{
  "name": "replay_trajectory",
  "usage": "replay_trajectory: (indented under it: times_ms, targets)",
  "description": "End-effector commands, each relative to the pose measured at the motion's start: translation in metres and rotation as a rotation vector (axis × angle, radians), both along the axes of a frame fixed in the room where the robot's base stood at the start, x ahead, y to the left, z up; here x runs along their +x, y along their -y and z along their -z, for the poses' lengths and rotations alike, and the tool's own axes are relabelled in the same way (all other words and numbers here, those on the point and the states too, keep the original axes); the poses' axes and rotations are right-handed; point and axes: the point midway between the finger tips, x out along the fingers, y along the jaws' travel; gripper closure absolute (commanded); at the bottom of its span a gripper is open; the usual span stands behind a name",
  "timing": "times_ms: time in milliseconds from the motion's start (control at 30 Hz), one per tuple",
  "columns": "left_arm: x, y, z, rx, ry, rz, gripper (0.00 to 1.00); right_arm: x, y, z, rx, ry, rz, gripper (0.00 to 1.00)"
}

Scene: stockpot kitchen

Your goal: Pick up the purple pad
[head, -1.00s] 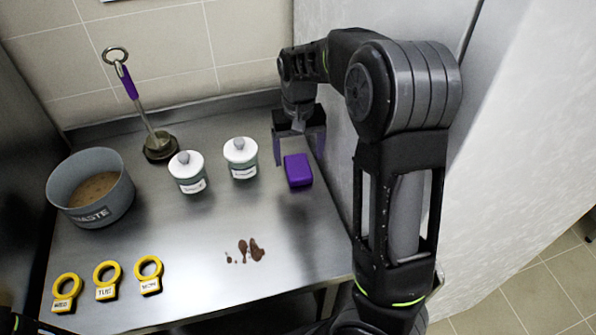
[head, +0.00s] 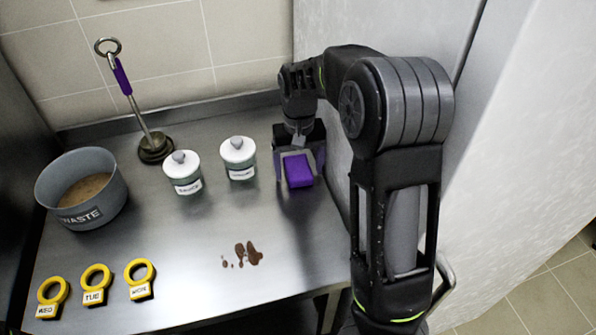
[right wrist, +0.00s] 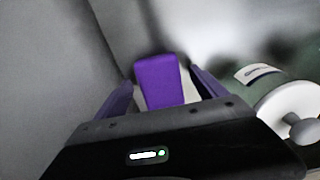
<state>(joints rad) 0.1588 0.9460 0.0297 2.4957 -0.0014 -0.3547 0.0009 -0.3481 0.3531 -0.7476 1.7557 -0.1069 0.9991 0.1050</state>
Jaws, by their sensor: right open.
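The purple pad (head: 298,171) lies on the steel counter near its right side, next to the wall panel. My right gripper (head: 299,180) is over it, with its fingers apart on either side of the pad. In the right wrist view the pad (right wrist: 160,82) sits between the two open fingers (right wrist: 162,95), with a visible gap at each side. I cannot tell how far down the fingers reach. My left gripper is not in view.
Two white-lidded jars (head: 239,158) (head: 183,172) stand left of the pad. Brown spill spots (head: 243,255) lie in front.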

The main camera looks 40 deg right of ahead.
Motion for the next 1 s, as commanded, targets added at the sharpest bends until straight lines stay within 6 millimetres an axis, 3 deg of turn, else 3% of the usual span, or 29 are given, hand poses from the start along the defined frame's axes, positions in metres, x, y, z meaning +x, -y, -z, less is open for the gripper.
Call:
replay_trajectory:
  times_ms: [300,1000]
  targets:
    - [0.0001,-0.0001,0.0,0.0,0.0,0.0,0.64,-0.0001,0.0,0.0,0.0,0.0,0.0,0.19]
    - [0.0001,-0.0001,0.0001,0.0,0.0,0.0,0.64,-0.0001,0.0,0.0001,0.0,0.0,0.0,0.76]
